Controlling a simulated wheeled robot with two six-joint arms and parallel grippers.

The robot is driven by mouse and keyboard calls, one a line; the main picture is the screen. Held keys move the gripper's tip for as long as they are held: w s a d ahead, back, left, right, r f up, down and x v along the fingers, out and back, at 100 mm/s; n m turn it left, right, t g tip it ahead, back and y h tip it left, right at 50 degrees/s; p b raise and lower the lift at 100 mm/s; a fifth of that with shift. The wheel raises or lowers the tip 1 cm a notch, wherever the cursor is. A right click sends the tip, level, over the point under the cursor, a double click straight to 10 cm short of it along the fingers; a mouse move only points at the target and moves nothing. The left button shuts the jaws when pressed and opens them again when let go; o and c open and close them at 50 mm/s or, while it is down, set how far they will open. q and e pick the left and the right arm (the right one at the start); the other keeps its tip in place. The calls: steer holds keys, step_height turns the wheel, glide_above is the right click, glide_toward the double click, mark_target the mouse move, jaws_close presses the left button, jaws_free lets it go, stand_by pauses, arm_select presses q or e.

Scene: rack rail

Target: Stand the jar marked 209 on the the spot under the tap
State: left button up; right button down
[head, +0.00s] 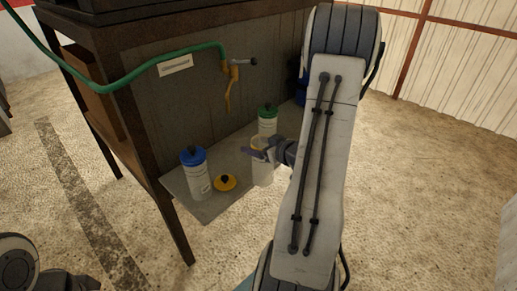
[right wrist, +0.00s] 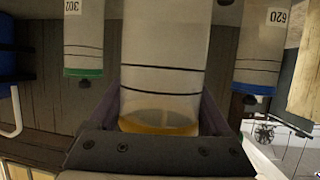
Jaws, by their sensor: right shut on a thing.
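My right gripper (head: 262,152) is shut on an open clear jar (head: 263,173), which is upright at the shelf's right side; I cannot tell whether its base touches. In the right wrist view this jar (right wrist: 165,60) stands upside down between the fingers (right wrist: 163,115), with yellow at its mouth. Its number is hidden. A yellow lid (head: 225,183) lies on the low grey shelf (head: 205,208). The tap (head: 230,85) hangs above the shelf, on the panel. The spot under it is not clearly distinguishable. My left gripper is out of view.
A blue-lidded jar (head: 198,178) stands at the shelf's front left, and a green-lidded jar (head: 267,124) at the back. Their labels are upside down in the wrist view. A green hose (head: 130,75) runs to the tap. A dark table leg (head: 172,222) stands before the shelf.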

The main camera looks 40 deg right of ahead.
steer(key=w+a+f+b, duration=0.1)
steer(key=w, duration=1.4)
steer(key=shift+f, duration=0.2)
steer(key=shift+s+f+b, duration=0.1)
steer(key=shift+f+b, duration=0.5)
stand_by(0.4)
jaws_free()
steer(key=v, duration=1)
steer(key=shift+s+p, duration=0.25)
steer(key=shift+p, duration=0.1)
steer(key=shift+a, duration=0.1)
